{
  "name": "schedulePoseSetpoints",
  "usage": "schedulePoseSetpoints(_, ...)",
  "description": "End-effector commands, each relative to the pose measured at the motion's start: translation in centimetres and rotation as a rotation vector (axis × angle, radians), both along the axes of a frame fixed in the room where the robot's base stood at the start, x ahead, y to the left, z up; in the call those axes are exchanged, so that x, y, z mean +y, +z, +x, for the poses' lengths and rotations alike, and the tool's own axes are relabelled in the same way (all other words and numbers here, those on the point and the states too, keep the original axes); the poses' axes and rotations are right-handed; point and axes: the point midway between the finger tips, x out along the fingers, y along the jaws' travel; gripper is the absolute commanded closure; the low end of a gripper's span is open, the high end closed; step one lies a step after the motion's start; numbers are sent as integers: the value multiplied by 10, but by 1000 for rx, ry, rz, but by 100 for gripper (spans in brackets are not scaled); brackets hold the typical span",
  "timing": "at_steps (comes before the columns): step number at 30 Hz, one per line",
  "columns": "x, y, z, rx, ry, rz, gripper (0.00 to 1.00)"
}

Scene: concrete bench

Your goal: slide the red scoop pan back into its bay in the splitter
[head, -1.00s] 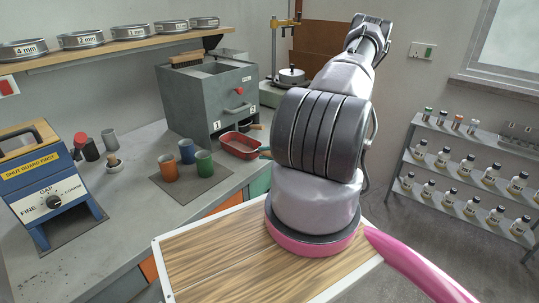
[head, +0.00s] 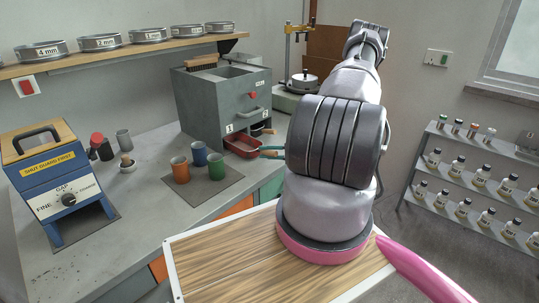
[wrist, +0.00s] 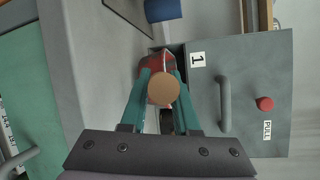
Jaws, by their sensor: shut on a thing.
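The grey splitter (head: 207,108) stands at the back of the bench, with a label 1 and a label 2 low on its front. The red scoop pan (head: 242,146) is at the bay under label 1, level, and its front part sticks out; how deep its back sits is hard to tell. My gripper (head: 271,152) is shut on the pan's handle. In the wrist view the teal fingers (wrist: 160,92) close around the handle's round brown end (wrist: 163,88), with the red pan (wrist: 147,70) behind it, beside the splitter's front (wrist: 245,90).
A dark pan with a brown knob (head: 268,130) sits under label 2. Blue, orange and green cups (head: 198,154) stand on a dark mat left of the pan. A blue crusher (head: 60,175) is at the far left. A wooden top (head: 225,250) lies in front.

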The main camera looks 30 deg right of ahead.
Motion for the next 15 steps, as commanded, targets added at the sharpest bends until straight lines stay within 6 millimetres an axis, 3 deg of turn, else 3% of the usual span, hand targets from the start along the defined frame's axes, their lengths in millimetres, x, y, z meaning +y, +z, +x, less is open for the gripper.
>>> schedulePoseSetpoints(15, 11, -1, 30, -2, 2, 1, 100)
